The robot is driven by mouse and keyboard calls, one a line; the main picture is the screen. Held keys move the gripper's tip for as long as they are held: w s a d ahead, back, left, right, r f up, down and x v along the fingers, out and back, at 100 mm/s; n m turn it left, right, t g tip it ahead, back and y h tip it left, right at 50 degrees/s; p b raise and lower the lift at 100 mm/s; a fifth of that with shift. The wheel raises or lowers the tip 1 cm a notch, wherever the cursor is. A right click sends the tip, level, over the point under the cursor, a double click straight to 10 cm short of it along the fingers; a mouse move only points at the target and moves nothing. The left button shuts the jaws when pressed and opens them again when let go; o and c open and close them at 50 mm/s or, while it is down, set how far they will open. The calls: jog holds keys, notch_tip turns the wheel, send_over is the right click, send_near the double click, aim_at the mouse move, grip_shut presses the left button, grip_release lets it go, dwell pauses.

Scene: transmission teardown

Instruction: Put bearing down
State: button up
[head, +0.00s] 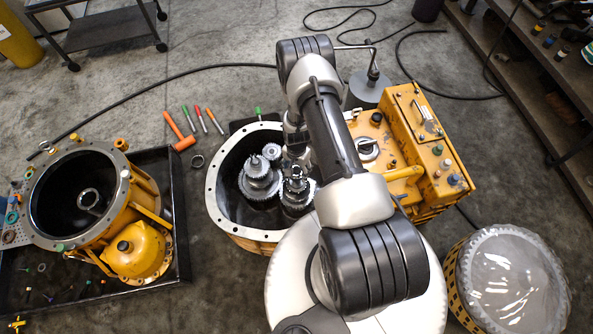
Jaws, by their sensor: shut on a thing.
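My gripper (296,172) points down over the open round transmission housing (214,190), above the right-hand gear stack (297,198). It is shut on the bearing, which is too small and too covered by the fingers to make out clearly. I cannot tell whether the bearing touches the shaft top below. A second gear stack (259,180) stands upright to the left inside the housing. My arm hides the housing's right side.
A yellow bell housing (150,200) sits in a black tray (180,215) at left. Cables cross the floor.

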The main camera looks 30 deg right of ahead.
jog(key=shift+r+p, duration=0.35)
jog(key=shift+r, duration=0.9)
